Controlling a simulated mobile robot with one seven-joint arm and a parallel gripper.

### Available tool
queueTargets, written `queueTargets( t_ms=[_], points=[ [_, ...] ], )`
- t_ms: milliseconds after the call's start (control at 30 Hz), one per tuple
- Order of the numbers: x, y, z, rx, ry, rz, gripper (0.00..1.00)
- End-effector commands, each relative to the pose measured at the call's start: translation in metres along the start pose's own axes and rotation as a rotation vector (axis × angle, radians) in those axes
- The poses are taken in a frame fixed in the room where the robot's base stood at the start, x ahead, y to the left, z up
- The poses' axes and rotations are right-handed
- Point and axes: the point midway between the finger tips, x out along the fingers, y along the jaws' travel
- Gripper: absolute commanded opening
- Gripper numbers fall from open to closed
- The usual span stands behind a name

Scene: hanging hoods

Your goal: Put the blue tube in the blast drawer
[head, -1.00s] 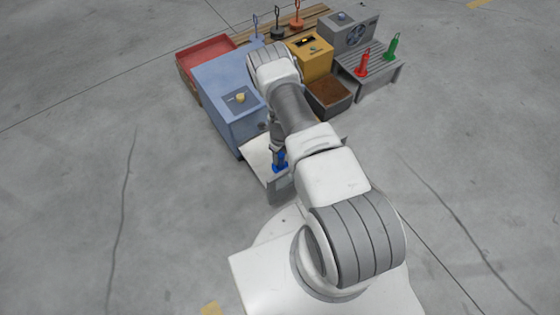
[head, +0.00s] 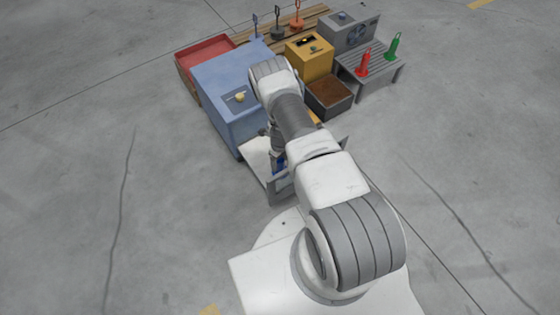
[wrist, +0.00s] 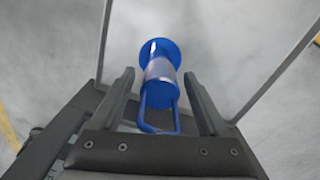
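The blue tube (wrist: 161,82) has a wide blue disc at its far end, a clear middle and a wire loop handle at its near end. In the wrist view it is over the pale drawer floor. I cannot tell whether it touches that floor. The drawer (head: 256,155) is pulled out at the front of the blue cabinet (head: 232,85). In the head view the tube (head: 279,168) is mostly hidden by my arm and the drawer front.
A yellow box (head: 310,58) and a brown-filled tray (head: 330,97) stand right of the cabinet. Red (head: 363,62) and green (head: 393,47) tubes stand on a grey slatted bench. A red bin (head: 205,55) is behind left. Several handled pieces stand on a wooden rack (head: 318,20).

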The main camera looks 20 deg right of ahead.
Motion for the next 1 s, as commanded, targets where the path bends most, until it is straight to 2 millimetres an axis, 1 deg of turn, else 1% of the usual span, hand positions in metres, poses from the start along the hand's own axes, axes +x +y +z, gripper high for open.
queueTargets(
  t_ms=[167, 233, 367, 500, 700, 800, 900, 967, 1000],
  points=[
    [-0.001, 0.000, 0.000, 0.000, 0.000, 0.000, 0.78],
    [-0.007, 0.000, 0.000, 0.000, -0.001, -0.001, 0.78],
    [-0.030, -0.001, 0.001, 0.000, -0.002, -0.001, 0.78],
    [-0.063, -0.001, 0.001, 0.000, -0.001, -0.001, 0.78],
    [-0.101, 0.000, 0.001, 0.000, -0.001, -0.001, 0.78],
    [-0.114, 0.000, 0.001, -0.001, 0.000, -0.001, 0.78],
    [-0.121, 0.000, 0.001, -0.002, -0.001, 0.000, 0.78],
    [-0.127, 0.000, 0.003, -0.010, -0.004, 0.000, 0.78],
    [-0.133, -0.001, 0.006, -0.023, -0.009, 0.000, 0.78]
  ],
)
